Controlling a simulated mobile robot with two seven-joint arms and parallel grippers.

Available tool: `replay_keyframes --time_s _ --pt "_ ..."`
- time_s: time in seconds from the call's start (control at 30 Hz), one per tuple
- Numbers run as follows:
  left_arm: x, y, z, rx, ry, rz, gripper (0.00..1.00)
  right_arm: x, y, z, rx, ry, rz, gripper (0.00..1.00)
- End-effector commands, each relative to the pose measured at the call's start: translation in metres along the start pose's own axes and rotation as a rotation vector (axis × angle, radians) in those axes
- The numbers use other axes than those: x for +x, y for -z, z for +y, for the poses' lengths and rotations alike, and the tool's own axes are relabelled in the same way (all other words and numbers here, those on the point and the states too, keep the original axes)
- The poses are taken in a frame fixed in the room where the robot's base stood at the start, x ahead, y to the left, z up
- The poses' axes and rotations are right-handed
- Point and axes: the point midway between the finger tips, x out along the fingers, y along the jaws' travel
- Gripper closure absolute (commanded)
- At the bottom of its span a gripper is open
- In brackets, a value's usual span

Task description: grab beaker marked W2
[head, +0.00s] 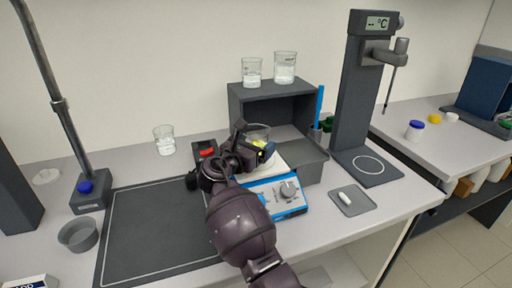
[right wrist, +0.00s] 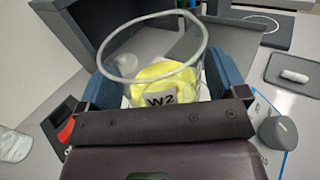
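The beaker marked W2 (right wrist: 165,85) is clear glass with yellow contents, and its label faces the camera in the right wrist view. In the head view its rim (head: 257,130) shows behind my right gripper (head: 254,149), above the white-topped hotplate (head: 284,196). In the right wrist view my right gripper (right wrist: 166,90) has one blue finger on each side of the beaker. The fingers are close to the glass, but whether they press on it cannot be told. The dark gripper body hides the beaker's lower front. My left gripper is not in view.
A dark shelf box (head: 238,110) stands just behind, with two clear beakers on top. Another beaker (head: 164,139) stands at the back left. A tall stand (head: 352,100) and a small tray (head: 351,203) are on the right. The dark mat (head: 155,215) is bare.

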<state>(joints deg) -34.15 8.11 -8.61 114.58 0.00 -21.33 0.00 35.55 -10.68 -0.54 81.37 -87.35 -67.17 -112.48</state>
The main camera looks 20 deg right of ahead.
Motion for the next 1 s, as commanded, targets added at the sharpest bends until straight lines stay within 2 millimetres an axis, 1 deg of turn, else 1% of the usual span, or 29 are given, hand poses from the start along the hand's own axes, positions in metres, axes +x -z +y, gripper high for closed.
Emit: replay_keyframes --time_s 0.03,0.3,0.53,0.67,0.77,0.87,1.0 --pt "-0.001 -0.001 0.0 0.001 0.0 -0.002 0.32 0.0 0.0 0.0 0.0 0.0 0.0 0.17" --pt "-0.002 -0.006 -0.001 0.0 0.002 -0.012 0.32 0.0 0.0 0.0 0.0 0.0 0.0 0.57" --pt "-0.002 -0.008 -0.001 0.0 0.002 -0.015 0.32 0.0 -0.001 0.0 0.001 0.0 -0.001 0.57" --pt "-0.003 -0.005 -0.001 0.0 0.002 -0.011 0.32 0.0 -0.01 0.0 0.004 0.0 -0.003 0.57" --pt "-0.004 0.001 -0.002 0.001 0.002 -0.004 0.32 0.0 -0.025 0.001 0.006 0.0 -0.005 0.57" --pt "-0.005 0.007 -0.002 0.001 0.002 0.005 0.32 0.0 -0.046 0.001 0.008 -0.001 -0.005 0.57" --pt "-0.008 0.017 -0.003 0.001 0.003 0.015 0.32 0.0 -0.083 0.002 0.009 0.0 -0.006 0.57"
